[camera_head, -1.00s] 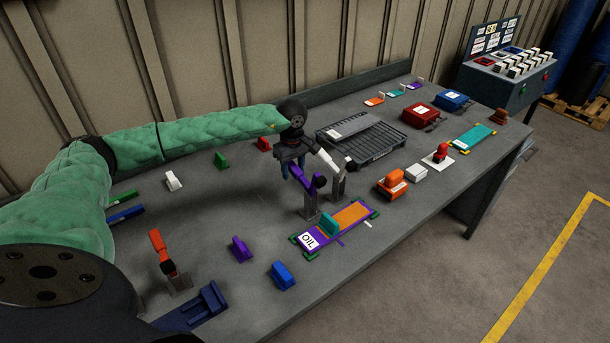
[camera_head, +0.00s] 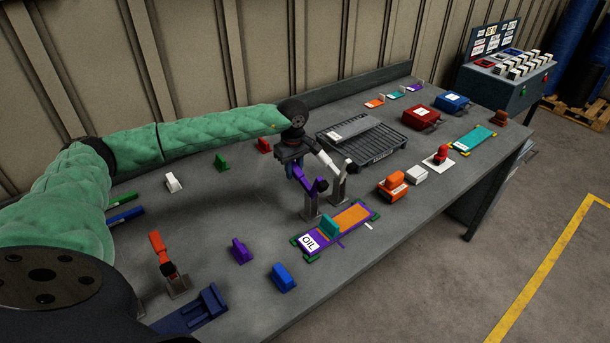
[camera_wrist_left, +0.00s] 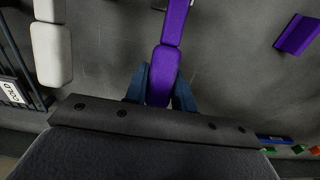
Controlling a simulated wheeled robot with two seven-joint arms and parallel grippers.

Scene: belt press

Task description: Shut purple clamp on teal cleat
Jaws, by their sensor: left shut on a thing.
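The purple clamp (camera_head: 308,181) stands on a grey metal post behind the belt plate. My left gripper (camera_head: 291,168) is shut on its purple handle, and the handle sits between my dark blue fingers in the left wrist view (camera_wrist_left: 164,72). The teal cleat (camera_head: 330,226) stands upright on a purple and orange belt plate (camera_head: 352,217) with an OIL label, in front of the clamp. I cannot tell whether the clamp touches the belt. The cleat does not show in the wrist view. My right gripper is not in view.
A white clamp (camera_head: 328,163) stands right beside the purple one, close to my gripper. A black ribbed tray (camera_head: 372,152) lies behind. A purple block (camera_head: 241,250), a blue block (camera_head: 283,277) and an orange-handled clamp (camera_head: 162,251) stand at the front left. Bare bench lies between them.

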